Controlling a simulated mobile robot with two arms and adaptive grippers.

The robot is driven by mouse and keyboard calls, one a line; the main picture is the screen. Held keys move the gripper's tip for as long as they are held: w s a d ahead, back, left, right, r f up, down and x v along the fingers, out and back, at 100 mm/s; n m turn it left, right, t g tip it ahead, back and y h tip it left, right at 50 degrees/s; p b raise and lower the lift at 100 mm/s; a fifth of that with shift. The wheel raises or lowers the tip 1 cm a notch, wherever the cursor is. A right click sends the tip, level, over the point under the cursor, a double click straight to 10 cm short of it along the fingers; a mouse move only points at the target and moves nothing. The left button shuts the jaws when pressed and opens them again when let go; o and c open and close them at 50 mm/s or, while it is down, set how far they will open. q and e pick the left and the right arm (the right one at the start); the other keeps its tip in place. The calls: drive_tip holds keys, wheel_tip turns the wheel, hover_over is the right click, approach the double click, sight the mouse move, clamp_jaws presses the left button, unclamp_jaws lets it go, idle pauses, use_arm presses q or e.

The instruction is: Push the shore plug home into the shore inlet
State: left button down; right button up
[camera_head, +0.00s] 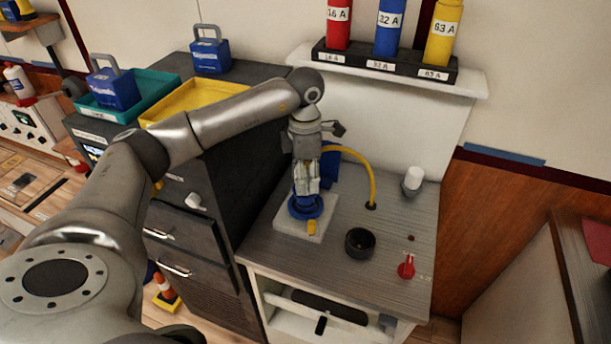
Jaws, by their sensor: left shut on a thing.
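My left gripper (308,191) points down over the counter, shut on the shore plug, which the fingers mostly hide. A yellow cable (363,168) arches from behind the gripper to a hole in the counter. The shore inlet is the round blue fitting (305,209) on a pale square plate (293,228), with a yellow tab at its front. The fingertips are right over it; how deep the plug sits cannot be told. A blue flat part (329,170) stands behind the gripper, perhaps the inlet's lid. My right gripper is not in view.
On the counter (400,285) are a black round cup (360,243), a red knob (406,267) and a white-topped fitting (412,181). A shelf (472,85) above holds red, blue and yellow cylinders. A dark drawer cabinet (215,245) with trays stands left.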

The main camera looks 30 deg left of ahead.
use_arm(q)
drive_tip(key=shift+f, duration=0.25)
idle(0.3)
drive_tip(key=shift+s+d+f+b, duration=0.1)
drive_tip(key=shift+f+b, duration=0.15)
drive_tip(key=shift+b, duration=0.2)
drive_tip(key=shift+r, duration=0.1)
drive_tip(key=shift+r, duration=0.1)
drive_tip(key=shift+r, duration=0.1)
drive_tip(key=shift+r+p, duration=0.15)
drive_tip(key=shift+p, duration=0.15)
idle(1.3)
drive_tip(key=shift+b, duration=0.35)
